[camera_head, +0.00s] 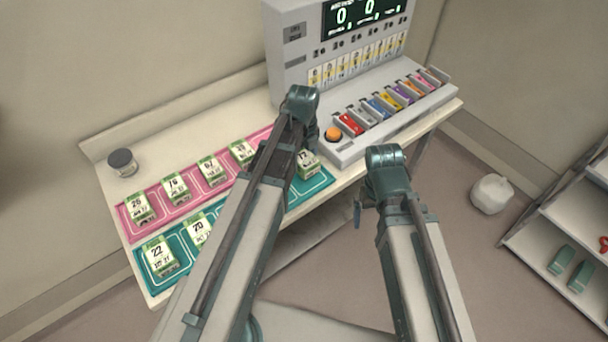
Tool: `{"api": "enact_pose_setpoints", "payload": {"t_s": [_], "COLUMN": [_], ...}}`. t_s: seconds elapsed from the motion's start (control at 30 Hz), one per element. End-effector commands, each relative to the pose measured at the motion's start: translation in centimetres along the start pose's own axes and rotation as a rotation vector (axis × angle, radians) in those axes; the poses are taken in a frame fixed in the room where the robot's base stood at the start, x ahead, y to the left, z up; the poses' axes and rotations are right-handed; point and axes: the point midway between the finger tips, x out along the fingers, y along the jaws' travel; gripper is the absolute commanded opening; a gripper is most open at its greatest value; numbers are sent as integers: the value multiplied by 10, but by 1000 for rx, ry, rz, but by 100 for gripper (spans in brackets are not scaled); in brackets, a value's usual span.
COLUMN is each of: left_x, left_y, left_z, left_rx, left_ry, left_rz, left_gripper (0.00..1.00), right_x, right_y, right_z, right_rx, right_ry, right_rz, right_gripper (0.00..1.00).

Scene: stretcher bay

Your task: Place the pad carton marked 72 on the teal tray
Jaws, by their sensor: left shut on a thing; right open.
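A white and green carton (308,164), whose partly covered number looks like 72, is at the right part of the teal tray (318,183). My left gripper (303,145) is shut on it, with its fingers mostly hidden behind my arm. I cannot tell whether the carton touches the tray. Cartons that look like 22 (159,256) and 70 (199,230) stand on the teal tray's left part. My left arm covers the tray's middle. My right gripper (359,212) is open, apart from the cartons, beyond the table's front edge; its fingers are barely visible.
The pink tray (123,219) behind holds several similar cartons, including 26 (139,207) and 76 (176,188). A dark-lidded jar (122,162) stands at the left. A grey console (345,150) with coloured modules fills the table's right. A shelf (560,225) stands far right.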

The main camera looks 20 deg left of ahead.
Motion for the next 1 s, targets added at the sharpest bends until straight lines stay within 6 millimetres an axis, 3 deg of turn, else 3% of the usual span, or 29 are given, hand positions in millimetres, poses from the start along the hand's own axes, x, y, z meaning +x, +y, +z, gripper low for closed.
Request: {"api": "enact_pose_setpoints", "payload": {"t_s": [0.23,0.53,0.97,1.0], "left_x": [7,41,44,44], "left_y": [0,0,0,0], "left_z": [0,0,0,0], "left_rx": [0,0,0,0], "left_ry": [0,0,0,0], "left_rz": [0,0,0,0], "left_gripper": [6,6,6,78], "right_x": [7,41,44,43], "right_y": [-1,-4,-4,-4], "right_z": [0,-2,-3,-2], "right_rx": [0,1,1,1], "right_ry": [0,0,0,0], "right_rz": [0,0,0,0], "right_gripper": [100,100,100,100]}}
